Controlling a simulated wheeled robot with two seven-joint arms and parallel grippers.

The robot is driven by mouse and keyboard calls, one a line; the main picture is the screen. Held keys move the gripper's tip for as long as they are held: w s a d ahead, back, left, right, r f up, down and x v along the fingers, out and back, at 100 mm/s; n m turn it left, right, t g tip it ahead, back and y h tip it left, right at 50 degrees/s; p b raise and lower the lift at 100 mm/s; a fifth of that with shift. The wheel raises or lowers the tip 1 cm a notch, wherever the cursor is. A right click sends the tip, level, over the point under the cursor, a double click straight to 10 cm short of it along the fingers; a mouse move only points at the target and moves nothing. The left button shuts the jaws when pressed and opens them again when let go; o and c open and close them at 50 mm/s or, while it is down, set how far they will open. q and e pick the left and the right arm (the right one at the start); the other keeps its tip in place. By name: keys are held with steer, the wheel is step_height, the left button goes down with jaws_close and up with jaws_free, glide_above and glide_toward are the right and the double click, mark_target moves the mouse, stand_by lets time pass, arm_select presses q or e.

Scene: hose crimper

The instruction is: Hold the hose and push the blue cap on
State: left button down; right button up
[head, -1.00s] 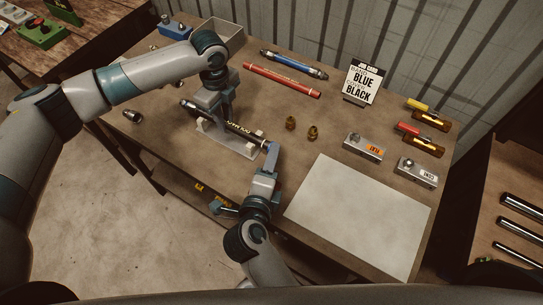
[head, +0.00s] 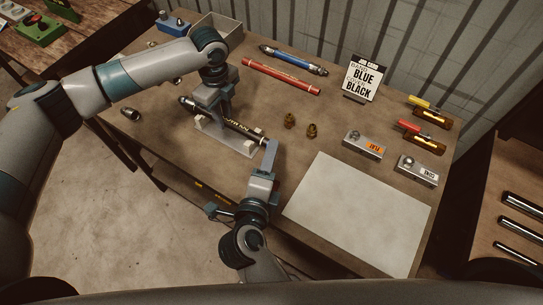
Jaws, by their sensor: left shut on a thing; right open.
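The black hose (head: 238,127) with yellowish lettering lies slanted in a pale cradle (head: 221,142) on the bench. My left gripper (head: 218,112) is shut around the hose near its middle from above. The hose's right end (head: 262,139) sticks out past the cradle. My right gripper (head: 270,153) is open, its fingers just beside that end; whether they touch it is too small to tell. I cannot make out a blue cap on the hose end or between the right fingers.
Two brass fittings (head: 290,121) stand right of the hose. A red hose (head: 282,76) and a blue hose (head: 293,59) lie behind. A sign (head: 363,78) reads BLUE and BLACK. Grey blocks (head: 365,145) stand at right. A pale sheet (head: 360,213) covers the front right.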

arm_select(q)
steer(key=shift+w+d+f, duration=0.2)
steer(key=shift+w+d, duration=0.05)
steer(key=shift+d, duration=0.1)
steer(key=c, duration=1.8)
jaws_free()
steer(key=shift+o, duration=1.4)
steer(key=shift+w+d+f, duration=0.15)
steer(key=shift+w+f, duration=0.1)
steer(key=shift+w, duration=0.3)
steer(key=shift+s+a+r, duration=0.4)
steer(key=shift+s+r, duration=0.05)
steer(key=shift+s, duration=0.2)
step_height(320, 180, up, 7)
steer(key=shift+w+d+r, duration=0.15)
steer(key=shift+w+r, duration=0.05)
steer(key=shift+w, duration=0.2)
steer(key=shift+f, duration=0.1)
steer(key=shift+s+a+f, duration=0.1)
steer(key=shift+s+f, duration=0.05)
steer(key=shift+f, duration=1.15)
steer(key=shift+s+a+f, duration=0.1)
steer(key=shift+f, duration=1.2)
steer(key=shift+s+a+f, duration=0.1)
steer(key=shift+s+f, duration=0.05)
steer(key=shift+f, duration=1.15)
